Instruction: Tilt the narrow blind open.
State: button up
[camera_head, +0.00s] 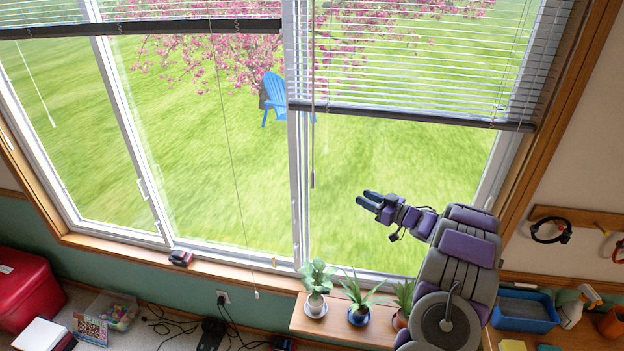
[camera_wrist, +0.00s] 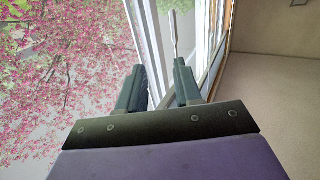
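The right blind (camera_head: 410,60), which looks the narrower one, hangs partway down the window. Lawn and blossom show between its thin pale slats, above a dark bottom rail (camera_head: 410,115). A thin wand (camera_head: 312,150) hangs at its left side, ending below the rail. My gripper (camera_head: 366,198) is in front of the glass, below the rail and to the right of the wand, pointing left. In the wrist view its two dark fingers (camera_wrist: 160,66) are apart with nothing between them. A pale rod (camera_wrist: 173,35) shows beyond the right finger; I cannot tell whether they touch.
A wider blind (camera_head: 140,27) hangs at the left with a long cord (camera_head: 228,150). Several potted plants (camera_head: 316,285) stand on a wooden shelf (camera_head: 340,328) below my arm. A window frame post (camera_head: 299,190) stands left of the wand.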

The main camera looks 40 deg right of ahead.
jog(key=shift+d+f, duration=0.1)
jog(key=shift+d, duration=0.4)
jog(key=shift+a, duration=0.1)
jog(key=b+v, duration=0.1)
jog(key=v, duration=1.6)
jog(key=shift+s+f+b, duration=0.15)
jog(key=shift+s+b, duration=0.05)
jog(key=shift+b, duration=0.15)
jog(key=shift+o, duration=0.2)
